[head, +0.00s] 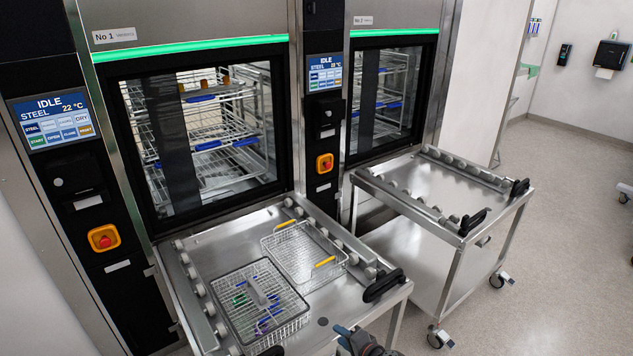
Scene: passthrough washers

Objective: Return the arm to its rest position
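A lidded wire basket (262,303) with coloured items and an open wire basket (303,253) with yellow handles rest on the near trolley. Two closed washers (195,62) stand behind, their screens reading IDLE.

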